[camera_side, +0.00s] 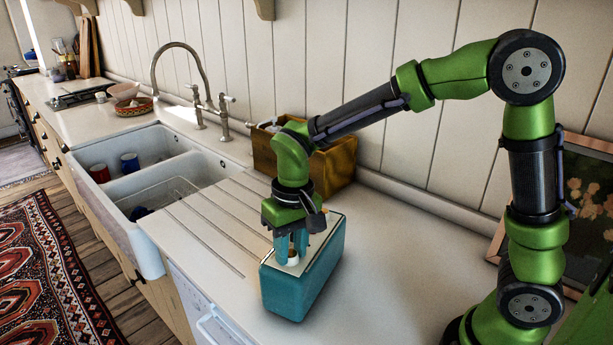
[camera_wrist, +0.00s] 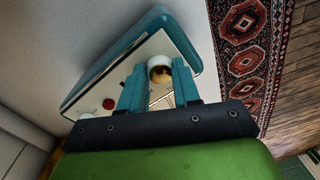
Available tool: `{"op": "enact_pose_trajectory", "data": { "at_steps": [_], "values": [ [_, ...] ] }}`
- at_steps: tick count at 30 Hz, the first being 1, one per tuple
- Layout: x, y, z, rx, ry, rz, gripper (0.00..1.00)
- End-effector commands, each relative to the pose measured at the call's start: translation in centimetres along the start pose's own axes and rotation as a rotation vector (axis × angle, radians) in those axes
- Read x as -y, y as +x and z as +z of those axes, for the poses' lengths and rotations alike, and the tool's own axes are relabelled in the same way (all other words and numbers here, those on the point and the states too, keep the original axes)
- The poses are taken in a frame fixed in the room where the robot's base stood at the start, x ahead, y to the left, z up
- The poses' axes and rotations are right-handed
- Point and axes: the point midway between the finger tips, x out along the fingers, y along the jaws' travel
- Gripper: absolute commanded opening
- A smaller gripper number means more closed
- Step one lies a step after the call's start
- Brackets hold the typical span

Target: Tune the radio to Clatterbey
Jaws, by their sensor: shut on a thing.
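The radio (camera_side: 302,289) is a teal box with a pale top face, standing on the counter below my arm. It also shows in the wrist view (camera_wrist: 187,40), with a red spot (camera_wrist: 109,104) on its pale face. A round cream knob (camera_side: 293,258) sits on that face near one end; in the wrist view the knob (camera_wrist: 160,63) has a brownish centre. My gripper (camera_side: 291,250) points down with its teal fingers on either side of the knob, shut on it. In the wrist view the gripper (camera_wrist: 158,82) hides part of the face. Station names cannot be read.
A wooden box (camera_side: 335,165) stands behind the radio against the wall. The white double sink (camera_side: 150,215) with red and blue mugs is to the left, with a tall tap (camera_side: 193,80). A framed picture (camera_side: 583,195) leans at the right. The counter right of the radio is clear.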

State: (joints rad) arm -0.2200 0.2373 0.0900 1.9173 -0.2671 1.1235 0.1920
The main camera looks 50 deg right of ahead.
Motion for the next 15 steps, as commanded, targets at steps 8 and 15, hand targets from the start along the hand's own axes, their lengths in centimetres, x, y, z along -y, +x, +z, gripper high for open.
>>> {"op": "enact_pose_trajectory", "data": {
  "at_steps": [8, 15],
  "values": [
    [0.1, -0.11, 0.03, -0.017, 0.248, -0.002, 0.01],
    [0.08, -0.09, 0.03, -0.028, 0.415, -0.002, 0.01]
  ]
}}
